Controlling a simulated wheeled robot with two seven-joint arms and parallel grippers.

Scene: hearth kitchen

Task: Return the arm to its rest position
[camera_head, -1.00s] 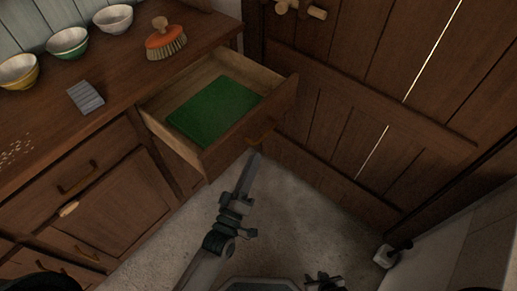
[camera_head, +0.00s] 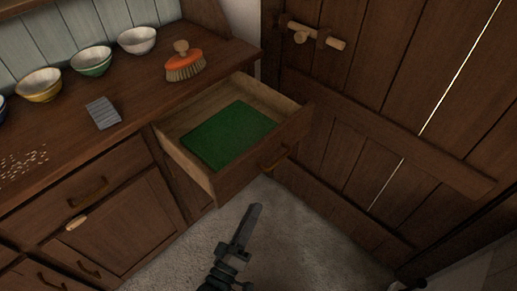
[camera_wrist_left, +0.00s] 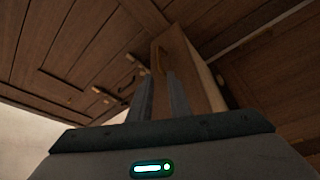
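My left gripper (camera_head: 253,210) is below and in front of the open drawer, apart from its front and handle. In the left wrist view its two fingers (camera_wrist_left: 160,98) stand apart with nothing between them, so it is open and empty. The wooden drawer (camera_head: 245,170) is pulled out and has a green lining or flat green item (camera_head: 230,136) inside. The drawer front and its handle (camera_wrist_left: 162,60) show beyond the fingertips in the left wrist view. My right gripper is not in view.
On the dresser top (camera_head: 135,75) are several bowls, an orange brush (camera_head: 184,66) and a grey ridged block (camera_head: 103,113). A plank door (camera_head: 360,130) with a wooden latch stands at the right. Pale floor (camera_head: 310,235) is free below the drawer.

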